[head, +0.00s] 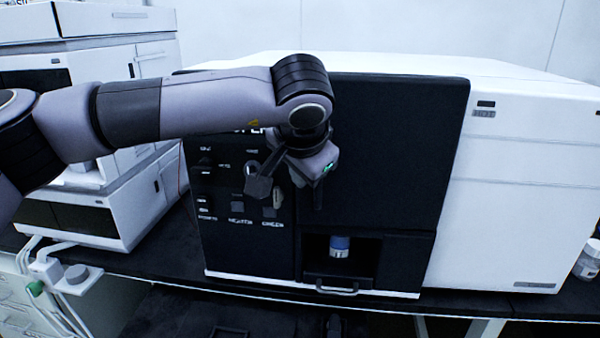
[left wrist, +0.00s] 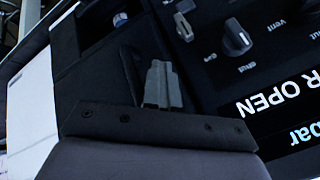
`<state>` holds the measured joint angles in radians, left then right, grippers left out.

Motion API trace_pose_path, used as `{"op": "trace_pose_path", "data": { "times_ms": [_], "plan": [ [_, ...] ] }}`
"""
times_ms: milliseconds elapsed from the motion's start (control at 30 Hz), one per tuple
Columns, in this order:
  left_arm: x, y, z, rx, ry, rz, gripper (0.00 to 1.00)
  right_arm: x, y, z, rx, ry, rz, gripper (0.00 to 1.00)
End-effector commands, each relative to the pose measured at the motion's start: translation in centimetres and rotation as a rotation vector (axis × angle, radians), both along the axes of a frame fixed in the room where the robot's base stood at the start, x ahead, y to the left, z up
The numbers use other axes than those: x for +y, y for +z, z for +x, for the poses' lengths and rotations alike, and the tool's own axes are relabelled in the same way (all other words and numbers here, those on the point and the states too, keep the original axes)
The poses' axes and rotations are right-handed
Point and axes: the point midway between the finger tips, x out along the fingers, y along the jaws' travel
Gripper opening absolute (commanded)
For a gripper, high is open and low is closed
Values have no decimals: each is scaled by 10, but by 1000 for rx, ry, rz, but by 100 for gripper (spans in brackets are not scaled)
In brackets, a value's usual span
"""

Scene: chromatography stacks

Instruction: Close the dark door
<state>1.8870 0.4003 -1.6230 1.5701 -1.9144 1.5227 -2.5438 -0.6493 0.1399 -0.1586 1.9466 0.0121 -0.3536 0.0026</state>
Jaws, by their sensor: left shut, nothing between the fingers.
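The dark door (head: 400,150) is the large black panel on the front of the white instrument. It looks about flush with the front in the head view; I cannot tell whether it is fully shut. My left gripper (head: 300,190) is in front of the black front, near the border between the control panel and the door. It is shut and empty. Its fingers (left wrist: 160,85) show in the left wrist view. I cannot tell whether they touch the door. My left forearm hides the top left of the front. My right gripper is not in view.
The control panel (head: 210,235) with knobs and buttons lies left of the door. Below the door, an open recess holds a blue-topped vial (head: 340,245), above a metal handle (head: 337,287). A white instrument stack (head: 150,195) stands at left. The dark bench's front edge runs below.

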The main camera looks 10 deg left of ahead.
Motion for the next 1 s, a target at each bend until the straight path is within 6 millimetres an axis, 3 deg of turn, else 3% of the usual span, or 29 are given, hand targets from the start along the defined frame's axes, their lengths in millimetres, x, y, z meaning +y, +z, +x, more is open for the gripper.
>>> {"op": "trace_pose_path", "data": {
  "times_ms": [433,800,1000],
  "plan": [
    [-5,4,-2,-6,-13,-9,0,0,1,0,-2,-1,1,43],
    [-9,47,-34,-7,-7,-7,0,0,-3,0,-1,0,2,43],
    [-8,57,-42,-2,-2,-4,0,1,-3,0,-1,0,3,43]
  ]
}}
